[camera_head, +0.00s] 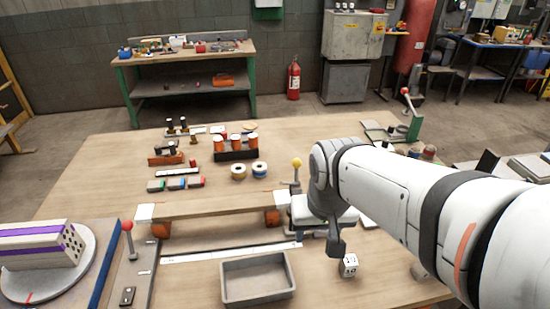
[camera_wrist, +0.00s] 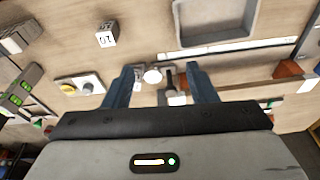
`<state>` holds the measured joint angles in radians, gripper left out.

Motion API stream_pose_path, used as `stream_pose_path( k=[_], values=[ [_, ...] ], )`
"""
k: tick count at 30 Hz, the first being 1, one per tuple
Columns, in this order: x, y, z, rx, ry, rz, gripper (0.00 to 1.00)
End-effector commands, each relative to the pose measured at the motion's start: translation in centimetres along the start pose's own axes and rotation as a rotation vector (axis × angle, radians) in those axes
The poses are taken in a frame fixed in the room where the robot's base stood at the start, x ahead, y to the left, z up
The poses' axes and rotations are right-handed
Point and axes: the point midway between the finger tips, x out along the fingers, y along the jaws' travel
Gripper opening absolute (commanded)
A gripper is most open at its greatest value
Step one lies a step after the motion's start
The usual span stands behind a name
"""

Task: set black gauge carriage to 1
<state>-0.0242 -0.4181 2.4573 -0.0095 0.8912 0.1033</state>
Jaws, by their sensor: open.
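My gripper (camera_head: 335,246) points down above the table, just right of the end of a long white scale strip (camera_head: 225,252). In the wrist view its two fingers (camera_wrist: 163,88) are spread apart with nothing gripped. A small dark piece (camera_head: 299,237) at the strip's right end may be the black gauge carriage. In the wrist view a dark upright piece (camera_wrist: 168,77) and a pale round knob (camera_wrist: 152,76) show between the fingers; I cannot tell whether either belongs to the carriage. The strip also shows in the wrist view (camera_wrist: 230,46). Its markings are too small to read.
A grey tray (camera_head: 257,300) stands in front of the strip. A raised wooden shelf (camera_head: 215,203) lies behind the strip.

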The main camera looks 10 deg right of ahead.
Motion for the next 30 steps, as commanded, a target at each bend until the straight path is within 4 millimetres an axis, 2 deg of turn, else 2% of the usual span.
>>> stream_pose_path(
  k=[1, 5, 9, 15, 18, 22, 26, 30],
  values=[
    [-0.3, -0.6, -1.4, 0.027, -0.018, 0.000, 0.52],
    [0.2, -0.8, -5.5, 0.175, -0.064, 0.009, 0.52],
    [1.9, -1.1, -10.0, 0.350, -0.113, 0.027, 0.52],
    [5.4, -1.4, -14.8, 0.563, -0.168, 0.061, 0.52],
    [6.9, -1.5, -16.2, 0.636, -0.184, 0.074, 0.52],
    [8.2, -1.5, -17.1, 0.690, -0.195, 0.085, 0.52],
    [9.2, -1.5, -17.2, 0.708, -0.201, 0.089, 0.52],
    [11.2, -1.5, -16.7, 0.708, -0.202, 0.090, 0.52]
  ],
)
